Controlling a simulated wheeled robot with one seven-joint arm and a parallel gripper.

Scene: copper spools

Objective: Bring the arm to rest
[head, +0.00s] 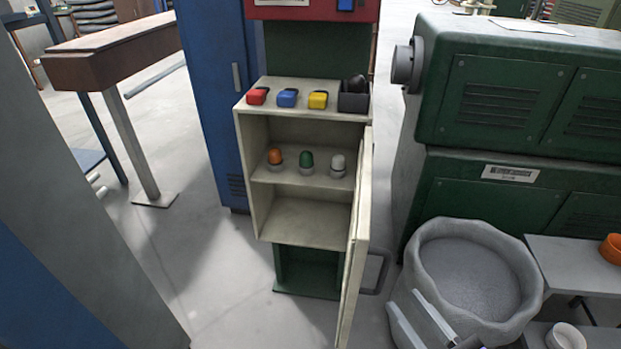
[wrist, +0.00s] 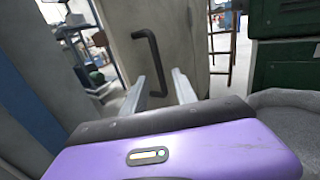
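My gripper (head: 418,312) shows low in the head view, right of the cabinet door, in front of a grey sack. In the wrist view my gripper (wrist: 158,82) has its two pale fingers spread with nothing held between them. The cream cabinet door (head: 355,245) stands open, seen nearly edge-on. Its dark handle (head: 378,272) is left of the fingertips in the head view, apart from them. In the wrist view the handle (wrist: 150,60) appears between and beyond the fingers. Most of my arm is out of view.
The open cabinet (head: 256,175) holds orange, green and white domed pieces on its shelf. Red, blue and yellow pieces and a dark bin (head: 354,100) sit on top. The sack (head: 470,270), a grey bench (head: 575,262) and a green machine (head: 500,195) crowd the right.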

